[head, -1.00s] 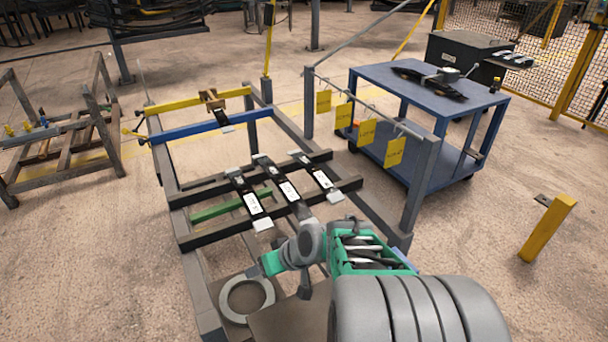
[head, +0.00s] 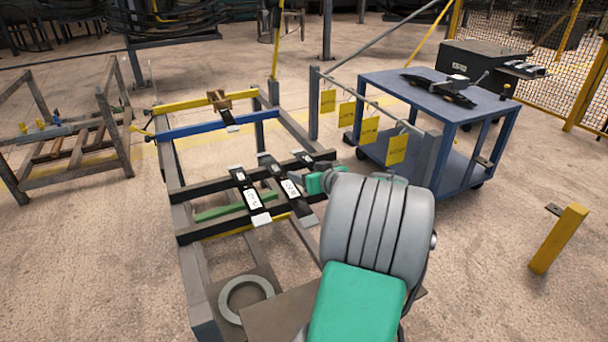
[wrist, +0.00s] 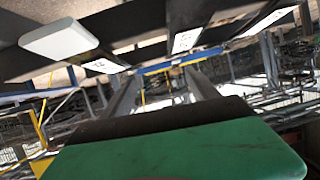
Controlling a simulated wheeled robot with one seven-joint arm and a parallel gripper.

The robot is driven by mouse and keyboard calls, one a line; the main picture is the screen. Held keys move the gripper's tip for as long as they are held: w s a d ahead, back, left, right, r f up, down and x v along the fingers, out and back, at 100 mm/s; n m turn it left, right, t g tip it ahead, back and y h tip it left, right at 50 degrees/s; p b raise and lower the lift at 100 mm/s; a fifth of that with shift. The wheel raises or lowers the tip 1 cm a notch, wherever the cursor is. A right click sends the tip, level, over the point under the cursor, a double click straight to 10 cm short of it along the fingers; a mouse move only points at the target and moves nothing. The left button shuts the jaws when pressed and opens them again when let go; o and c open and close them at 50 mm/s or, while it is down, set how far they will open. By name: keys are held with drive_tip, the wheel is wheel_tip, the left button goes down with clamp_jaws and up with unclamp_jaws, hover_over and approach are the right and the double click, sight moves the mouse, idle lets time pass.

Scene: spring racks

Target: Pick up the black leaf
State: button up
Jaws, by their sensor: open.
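Several black leaves with white labels lie across the dark rack bars. The left one (head: 249,195) and the middle one (head: 280,175) show in the head view. Which one the task means cannot be told. My gripper (head: 295,179) is beside the middle leaf, partly hidden by my wrist. In the wrist view my gripper (wrist: 160,85) is open, its two grey fingers apart with no leaf between them. Labelled leaves (wrist: 187,39) cross the top of that view, close to the fingers.
The rack has a blue crossbar (head: 190,130) and a yellow one (head: 195,101) behind. A rail with yellow tags (head: 370,130) stands right of the rack, before a blue cart (head: 405,82). A grey ring (head: 228,302) lies low in front.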

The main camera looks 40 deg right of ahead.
drive_tip(key=h, duration=0.1)
approach(305, 158)
drive_tip(key=w+f, duration=0.1)
drive_tip(key=w+d+f, duration=0.1)
drive_tip(key=f, duration=0.1)
drive_tip(key=shift+w+f, duration=0.1)
drive_tip(key=shift+f, duration=0.25)
clamp_jaws()
idle(0.4)
drive_tip(key=shift+r, duration=0.25)
